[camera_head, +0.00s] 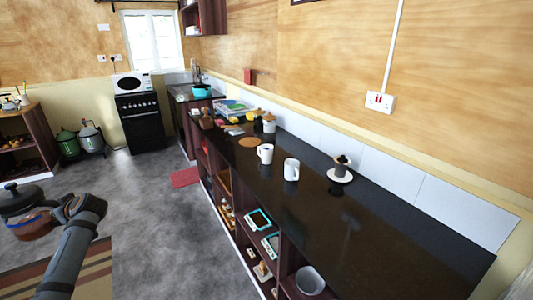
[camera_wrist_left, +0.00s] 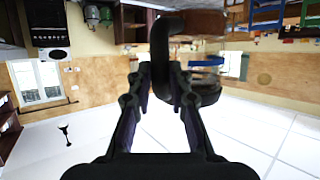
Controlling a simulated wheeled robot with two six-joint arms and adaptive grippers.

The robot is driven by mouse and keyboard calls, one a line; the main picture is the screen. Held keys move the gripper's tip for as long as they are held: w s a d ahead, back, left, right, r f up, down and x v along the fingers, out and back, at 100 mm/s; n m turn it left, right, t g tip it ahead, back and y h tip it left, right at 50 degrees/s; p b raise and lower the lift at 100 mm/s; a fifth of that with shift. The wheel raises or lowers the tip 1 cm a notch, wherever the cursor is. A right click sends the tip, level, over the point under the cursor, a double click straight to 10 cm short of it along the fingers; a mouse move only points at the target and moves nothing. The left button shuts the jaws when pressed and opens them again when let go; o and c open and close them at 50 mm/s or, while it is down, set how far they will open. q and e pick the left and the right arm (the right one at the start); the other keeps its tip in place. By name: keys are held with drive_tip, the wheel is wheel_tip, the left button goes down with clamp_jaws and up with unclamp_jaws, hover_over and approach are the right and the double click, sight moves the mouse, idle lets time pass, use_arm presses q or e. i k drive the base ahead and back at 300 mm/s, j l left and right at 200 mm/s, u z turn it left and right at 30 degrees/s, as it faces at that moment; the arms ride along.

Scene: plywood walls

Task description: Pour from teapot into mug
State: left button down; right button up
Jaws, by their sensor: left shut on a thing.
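The teapot (camera_head: 34,222) has a clear body, a dark lid and brownish liquid inside. It is roughly upright, held in the air over the floor at the lower left. My left gripper (camera_head: 80,207) is shut on the teapot's dark handle, which stands between the fingers in the left wrist view (camera_wrist_left: 162,45). Two white mugs stand upright on the dark counter, one farther back (camera_head: 265,153) and one nearer (camera_head: 291,169). The teapot is well to the left of both, away from the counter. My right gripper is not in view.
The long dark counter (camera_head: 340,235) is clear in front of the mugs. A saucer (camera_head: 339,175) with a small dark pot stands to their right. A round cork mat (camera_head: 249,142) and several jars lie beyond. Open shelves under the counter hold a bowl (camera_head: 309,280).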

sight(265, 153)
drive_tip(key=i+j, duration=0.2)
drive_tip(key=j, duration=0.15)
drive_tip(key=i+j, duration=0.15)
drive_tip(key=j, duration=0.15)
drive_tip(key=i+j, duration=0.2)
drive_tip(key=j, duration=0.15)
drive_tip(key=i+j+z, duration=0.1)
drive_tip(key=z, duration=1.75)
